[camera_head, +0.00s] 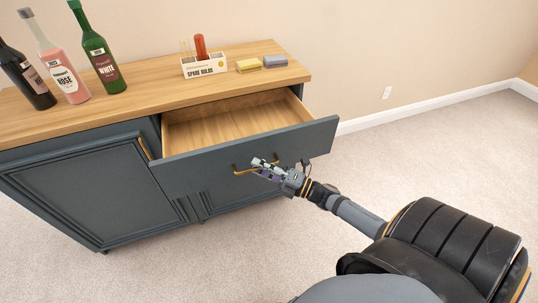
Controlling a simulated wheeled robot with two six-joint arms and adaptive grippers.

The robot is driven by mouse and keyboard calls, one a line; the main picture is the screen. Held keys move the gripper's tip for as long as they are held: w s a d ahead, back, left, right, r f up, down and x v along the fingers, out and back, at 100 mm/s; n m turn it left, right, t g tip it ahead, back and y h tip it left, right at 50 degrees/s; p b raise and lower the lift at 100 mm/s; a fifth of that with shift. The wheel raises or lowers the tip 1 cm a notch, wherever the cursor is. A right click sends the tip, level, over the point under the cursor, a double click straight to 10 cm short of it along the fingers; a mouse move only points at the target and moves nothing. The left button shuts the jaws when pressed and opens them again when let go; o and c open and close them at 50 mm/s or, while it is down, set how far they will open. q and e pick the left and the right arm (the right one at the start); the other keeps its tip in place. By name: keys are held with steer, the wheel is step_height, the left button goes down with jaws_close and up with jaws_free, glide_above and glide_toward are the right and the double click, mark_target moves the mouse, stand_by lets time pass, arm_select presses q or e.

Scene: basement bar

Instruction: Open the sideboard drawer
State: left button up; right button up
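The dark blue-grey sideboard (95,190) has a wooden top and stands against the wall. Its drawer (215,150) is pulled well out, and its bare wooden inside shows and looks empty. A brass handle (241,172) is on the drawer front. My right gripper (261,166) is at this handle, with its fingers overlapping the handle's right part. I cannot tell whether the fingers are closed around the bar. My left gripper is not in view.
Several bottles, including a green one (101,60), stand on the left of the top. A white box (204,67), a yellow block (249,65) and a blue-grey block (275,61) are farther right. Carpet (440,150) right of the sideboard is clear.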

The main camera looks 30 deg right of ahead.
steer(key=v, duration=1.1)
steer(key=shift+s+d, duration=0.15)
steer(key=shift+s, duration=0.1)
steer(key=s+d+f+m+g+h+p, duration=0.15)
steer(key=d+f+m+h+p, duration=0.35)
steer(key=d+f+m+h, duration=0.6)
steer(key=s+f+m+g+h+p, duration=0.1)
steer(key=s+f+m+g, duration=0.2)
steer(key=f, duration=0.4)
steer(key=s+f+m+g+p, duration=0.2)
steer(key=s+f+m, duration=0.1)
steer(key=s+f, duration=0.25)
steer(key=s+a+f+m+g+p, duration=0.1)
steer(key=s+a+f+m+g, duration=0.3)
steer(key=s+a+f, duration=0.2)
steer(key=s+a+f+m+g+p, duration=0.2)
steer(key=s+a+f+m+g, duration=0.2)
steer(key=s+a+f, duration=0.3)
steer(key=s+a+g, duration=0.1)
steer(key=s+a, duration=0.2)
steer(key=s, duration=0.2)
steer(key=shift+s+f+m+y, duration=0.25)
steer(key=shift+s+m+y, duration=0.1)
steer(key=shift+m+y, duration=0.05)
